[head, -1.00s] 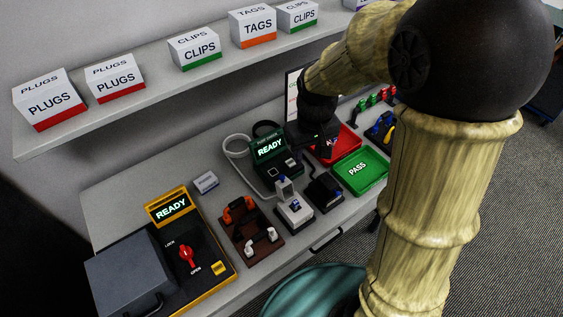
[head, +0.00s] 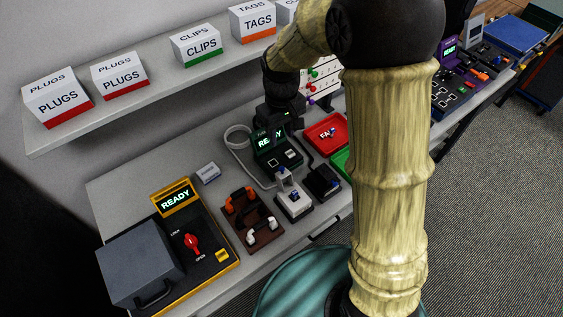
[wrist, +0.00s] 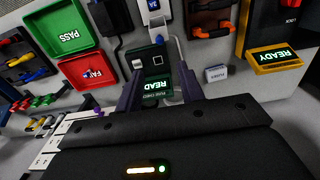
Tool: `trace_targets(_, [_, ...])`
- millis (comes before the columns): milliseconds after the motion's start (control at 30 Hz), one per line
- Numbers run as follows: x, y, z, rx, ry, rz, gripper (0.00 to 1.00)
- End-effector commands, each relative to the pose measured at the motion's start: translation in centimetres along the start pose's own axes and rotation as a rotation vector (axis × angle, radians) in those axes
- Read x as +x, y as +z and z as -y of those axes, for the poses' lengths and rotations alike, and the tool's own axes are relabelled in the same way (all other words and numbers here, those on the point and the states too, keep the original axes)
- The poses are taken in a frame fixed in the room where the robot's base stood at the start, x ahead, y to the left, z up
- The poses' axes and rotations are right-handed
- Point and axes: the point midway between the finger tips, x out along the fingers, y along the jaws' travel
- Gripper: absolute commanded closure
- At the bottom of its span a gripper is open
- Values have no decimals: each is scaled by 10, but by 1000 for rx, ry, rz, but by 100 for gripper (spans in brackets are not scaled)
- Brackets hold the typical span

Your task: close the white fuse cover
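The white fuse holder (head: 294,203) stands on the bench right of the brown rack, with a blue fuse in it. Its white cover (head: 284,178) stands raised at the back edge. In the wrist view, part of the white holder (wrist: 156,20) shows at the top edge, cut off by the frame. My gripper (head: 281,112) is above the back of the green-screened fuse checker (head: 277,151), behind the white holder and apart from it. In the wrist view my gripper (wrist: 160,78) has its two fingers spread, with nothing held between them.
A black holder (head: 321,182) stands close right of the white one. The brown rack (head: 255,232) with orange and white plugs is to the left. The red FAIL tray (head: 325,131) lies behind right. A shelf (head: 160,101) with boxes overhangs the back.

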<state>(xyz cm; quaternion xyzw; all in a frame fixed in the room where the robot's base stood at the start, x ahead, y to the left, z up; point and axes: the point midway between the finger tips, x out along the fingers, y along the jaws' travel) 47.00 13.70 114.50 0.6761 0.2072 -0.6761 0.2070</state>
Motion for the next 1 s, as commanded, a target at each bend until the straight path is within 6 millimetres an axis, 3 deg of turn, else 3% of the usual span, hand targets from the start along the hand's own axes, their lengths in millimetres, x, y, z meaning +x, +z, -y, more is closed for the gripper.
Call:
trace_targets(700, [118,1,0,0,-1,4,62])
trace_targets(1000, [137,0,0,1,0,0,62])
